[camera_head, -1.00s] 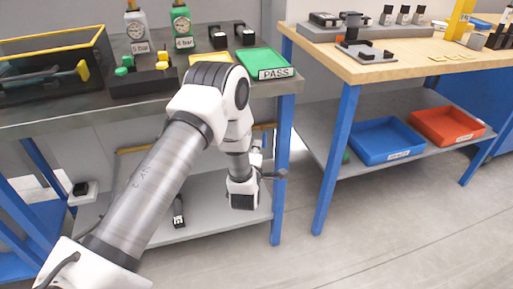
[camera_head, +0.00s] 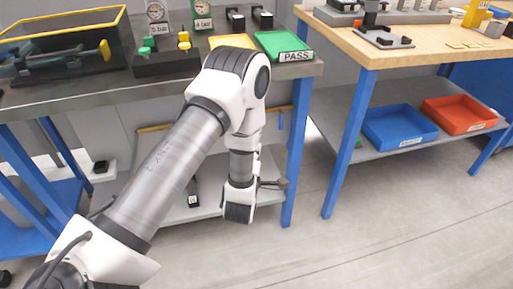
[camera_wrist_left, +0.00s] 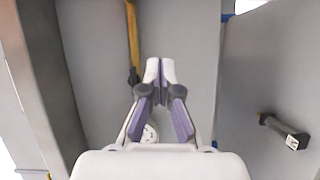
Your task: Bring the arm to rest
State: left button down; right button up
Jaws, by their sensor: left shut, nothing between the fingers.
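My left arm comes in from the lower left of the head view, rises to a bent elbow in front of the bench, then hangs down to the wrist. My right gripper is in neither view.
Behind the arm stands a bench with a green PASS tray (camera_head: 284,44), gauges and a yellow-edged case (camera_head: 62,20). A wooden-topped table (camera_head: 400,45) at right has a blue bin (camera_head: 398,127) and a red bin (camera_head: 459,114) below. The floor (camera_head: 400,230) at lower right is clear.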

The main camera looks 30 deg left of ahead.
pick_arm(q)
jog(key=s+d+f+m+g+h, duration=0.3)
jog(key=s+f+m+g, duration=0.1)
jog(key=s+f, duration=0.35)
jog(key=s+d+f+m+g+h, duration=0.2)
jog(key=s+d+f+m+g, duration=0.15)
jog(key=s+f, duration=0.4)
jog(key=s+d+f+m+g+h, duration=0.1)
jog(key=s+d+f+m+g, duration=0.2)
jog(key=s+m, duration=0.45)
jog(key=s+d+f+m+g+h, duration=0.1)
jog(key=s+f+m+g, duration=0.2)
jog(key=s+m+g, duration=0.5)
notch_tip(320, 180, up, 20)
jog(key=n+t+p, duration=0.1)
jog(key=t+p, duration=0.1)
jog(key=p, duration=1.8)
jog(key=shift+s+d+r+p, duration=0.15)
jog(key=shift+s+d+p, duration=0.05)
jog(key=shift+p, duration=0.1)
jog(key=shift+t, duration=0.25)
